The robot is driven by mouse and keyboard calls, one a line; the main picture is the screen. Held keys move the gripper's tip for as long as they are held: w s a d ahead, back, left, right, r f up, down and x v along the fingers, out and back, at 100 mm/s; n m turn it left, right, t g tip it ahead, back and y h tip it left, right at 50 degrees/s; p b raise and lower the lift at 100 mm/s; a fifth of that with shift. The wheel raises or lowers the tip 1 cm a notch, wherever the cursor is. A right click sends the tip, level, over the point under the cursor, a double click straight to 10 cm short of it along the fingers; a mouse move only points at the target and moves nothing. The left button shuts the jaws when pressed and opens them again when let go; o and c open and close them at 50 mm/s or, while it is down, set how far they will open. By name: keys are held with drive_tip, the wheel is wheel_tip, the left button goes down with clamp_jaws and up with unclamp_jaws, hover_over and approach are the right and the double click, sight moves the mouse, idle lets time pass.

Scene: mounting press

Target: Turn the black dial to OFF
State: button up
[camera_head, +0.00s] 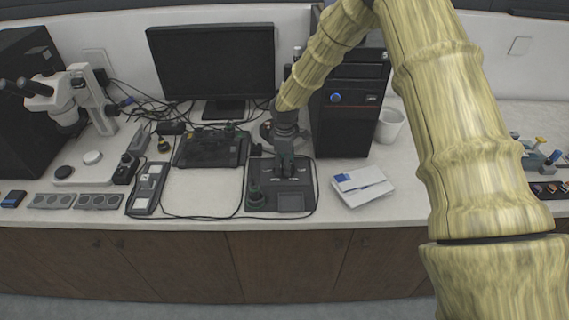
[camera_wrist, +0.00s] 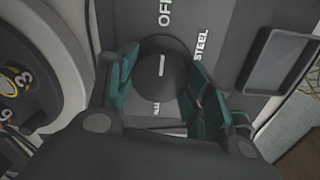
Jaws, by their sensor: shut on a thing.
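The black dial (camera_wrist: 161,78) is round with a white line and sits on a dark grey panel (camera_wrist: 215,15). My gripper (camera_wrist: 160,66) has its teal-padded fingers on the left and right sides of the dial and is shut on it. The dial's white line points up in the wrist view, toward the OFF label (camera_wrist: 165,12). A STEEL label (camera_wrist: 202,45) is to the right, and another label below is partly hidden. In the head view my gripper (camera_head: 286,162) reaches down onto the dark device (camera_head: 296,200), hiding the dial.
A monitor (camera_head: 211,62) and a computer tower (camera_head: 345,125) stand behind. A white-and-blue box (camera_head: 361,187) lies right of the device. A second dark device (camera_head: 208,150) and a microscope (camera_head: 66,100) are to the left. Cables run across the counter (camera_head: 195,190).

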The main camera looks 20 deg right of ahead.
idle(0.3)
drive_tip(key=o, duration=1)
wheel_tip(320, 180, up, 12)
idle(0.3)
